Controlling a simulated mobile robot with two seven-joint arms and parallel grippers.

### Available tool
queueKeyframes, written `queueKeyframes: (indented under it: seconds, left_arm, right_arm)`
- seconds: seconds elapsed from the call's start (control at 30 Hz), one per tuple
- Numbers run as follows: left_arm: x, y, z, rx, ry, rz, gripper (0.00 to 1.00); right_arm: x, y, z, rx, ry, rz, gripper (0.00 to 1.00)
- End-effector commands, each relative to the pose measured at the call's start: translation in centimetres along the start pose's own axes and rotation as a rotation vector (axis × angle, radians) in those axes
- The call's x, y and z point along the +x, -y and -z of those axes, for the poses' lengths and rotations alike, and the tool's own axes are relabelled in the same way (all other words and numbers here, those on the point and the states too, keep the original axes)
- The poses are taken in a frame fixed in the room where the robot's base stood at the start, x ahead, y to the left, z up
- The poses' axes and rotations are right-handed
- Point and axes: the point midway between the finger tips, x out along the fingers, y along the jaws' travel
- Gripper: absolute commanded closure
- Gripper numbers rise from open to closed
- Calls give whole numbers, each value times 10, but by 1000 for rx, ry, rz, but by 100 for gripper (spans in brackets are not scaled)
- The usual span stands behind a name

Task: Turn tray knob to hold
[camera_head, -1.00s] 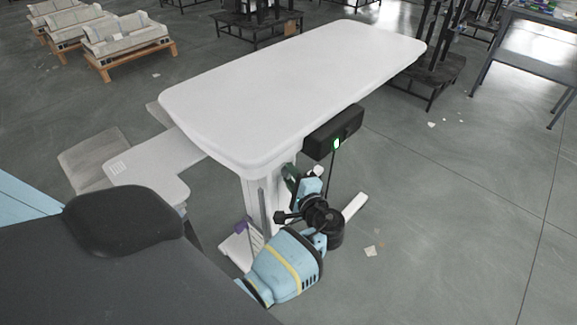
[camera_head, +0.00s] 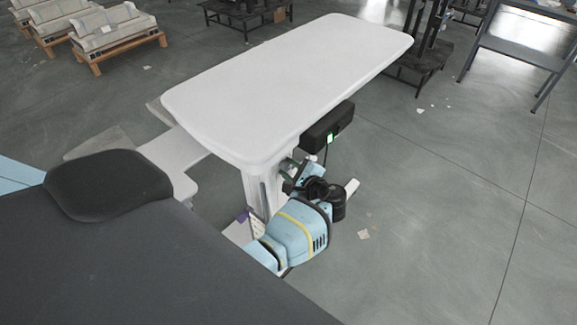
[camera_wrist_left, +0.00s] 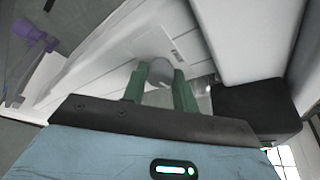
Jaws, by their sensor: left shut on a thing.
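A rounded grey knob (camera_wrist_left: 160,72) is on the white column under the table in the left wrist view. My left gripper (camera_wrist_left: 160,88) has its two green fingers on either side of the knob and is shut on it. In the head view my left gripper (camera_head: 287,167) is at the column, just under the table's near edge, with the knob hidden. I cannot read the knob's setting. My right gripper is in neither view.
The white tabletop (camera_head: 285,85) overhangs the gripper. A black box with a green light (camera_head: 327,127) hangs under its edge, close to my arm. A purple object (camera_wrist_left: 28,30) is at the left. Open floor (camera_head: 440,210) is to the right.

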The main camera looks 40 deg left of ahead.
Motion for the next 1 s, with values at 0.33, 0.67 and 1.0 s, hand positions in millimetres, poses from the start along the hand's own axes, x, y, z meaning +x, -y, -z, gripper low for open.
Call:
queueKeyframes:
  seconds: [0.33,0.67,1.0]
  left_arm:
    - [0,0,0,5,-1,0,94]
    - [0,0,0,3,0,0,50]
    - [-18,0,0,2,-1,0,50]
  right_arm:
    - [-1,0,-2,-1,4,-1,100]
    - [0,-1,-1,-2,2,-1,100]
    - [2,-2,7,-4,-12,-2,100]
